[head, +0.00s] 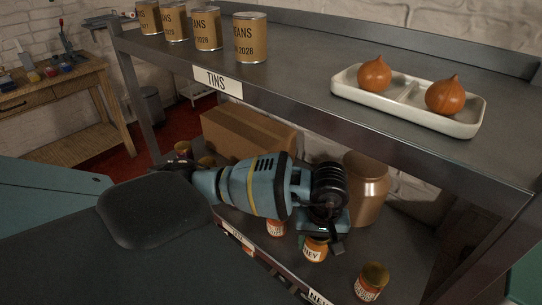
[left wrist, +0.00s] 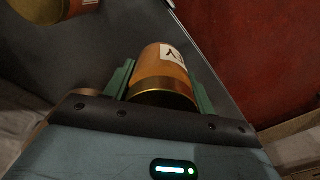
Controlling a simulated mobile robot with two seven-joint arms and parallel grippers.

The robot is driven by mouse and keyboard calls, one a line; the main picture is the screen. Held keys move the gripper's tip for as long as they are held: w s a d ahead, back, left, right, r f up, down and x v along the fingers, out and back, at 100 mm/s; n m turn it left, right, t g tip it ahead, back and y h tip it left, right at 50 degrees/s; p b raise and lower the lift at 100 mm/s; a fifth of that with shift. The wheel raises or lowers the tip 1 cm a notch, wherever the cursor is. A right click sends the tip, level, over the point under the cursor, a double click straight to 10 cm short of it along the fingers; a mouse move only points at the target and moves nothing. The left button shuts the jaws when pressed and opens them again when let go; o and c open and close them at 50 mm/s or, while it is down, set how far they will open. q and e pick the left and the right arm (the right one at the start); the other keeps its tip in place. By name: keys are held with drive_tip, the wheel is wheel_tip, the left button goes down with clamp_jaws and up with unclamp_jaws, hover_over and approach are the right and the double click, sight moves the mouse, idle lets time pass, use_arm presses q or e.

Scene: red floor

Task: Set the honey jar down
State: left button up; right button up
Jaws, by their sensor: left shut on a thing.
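My right gripper is not in view.
The lower shelf (head: 330,284) also holds a labelled jar (head: 276,228), another at front right (head: 371,280), a large brown pot (head: 367,188) and a cardboard box (head: 245,132). The upper shelf (head: 300,82), with tins and a white tray (head: 407,110), overhangs my arm.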

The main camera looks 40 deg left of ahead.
use_arm(q)
drive_tip(key=w+r+n, duration=0.1)
drive_tip(key=n, duration=0.1)
drive_tip(key=w+r+n, duration=0.2)
drive_tip(key=shift+w+a, duration=0.15)
drive_tip(key=shift+a, duration=0.05)
drive_tip(key=shift+f, duration=5.05)
drive_tip(key=shift+b, duration=0.3)
drive_tip(key=shift+f, duration=0.2)
drive_tip(key=o, duration=1.2)
drive_tip(key=shift+o, duration=0.2)
drive_tip(key=shift+r, duration=0.1)
wheel_tip(320, 180, up, 12)
